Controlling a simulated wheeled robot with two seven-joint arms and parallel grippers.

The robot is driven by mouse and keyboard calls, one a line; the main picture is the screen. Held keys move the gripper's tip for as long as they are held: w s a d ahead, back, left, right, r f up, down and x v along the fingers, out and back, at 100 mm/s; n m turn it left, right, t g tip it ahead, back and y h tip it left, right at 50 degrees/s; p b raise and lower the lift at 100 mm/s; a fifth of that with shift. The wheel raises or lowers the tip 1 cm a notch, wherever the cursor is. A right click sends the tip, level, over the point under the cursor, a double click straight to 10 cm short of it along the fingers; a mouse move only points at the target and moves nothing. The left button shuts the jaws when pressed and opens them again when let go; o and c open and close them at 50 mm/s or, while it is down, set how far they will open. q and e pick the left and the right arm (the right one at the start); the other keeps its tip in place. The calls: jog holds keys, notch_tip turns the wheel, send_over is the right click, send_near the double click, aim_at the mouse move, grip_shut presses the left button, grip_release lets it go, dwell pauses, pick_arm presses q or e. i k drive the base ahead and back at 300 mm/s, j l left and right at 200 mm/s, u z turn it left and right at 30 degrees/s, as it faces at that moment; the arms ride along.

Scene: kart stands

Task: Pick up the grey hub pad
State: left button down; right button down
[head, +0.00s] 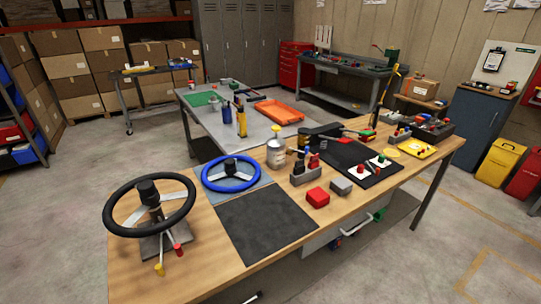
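A small grey block (341,186), which looks like the grey hub pad, lies on the wooden bench top (190,262). It sits just right of a similar red pad (317,197), with a small gap between them. It is fully visible, and nothing rests on it. Neither of my grippers shows in the head view.
A black steering wheel on a stand (152,240) and a blue steering wheel (231,187) are at the left. A bare dark mat (266,222) lies left of the pads. Behind them are a tool holder (306,175), a can (276,153) and a black mat (340,158).

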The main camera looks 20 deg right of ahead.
aim_at(340, 186)
jog(key=z, duration=1.25)
jog(key=i+j+z, duration=0.1)
jog(key=z, duration=0.35)
jog(key=i+j+z, duration=0.1)
jog(key=z, duration=0.35)
jog(key=j+z, duration=0.15)
jog(key=z, duration=0.3)
jog(key=i, duration=0.05)
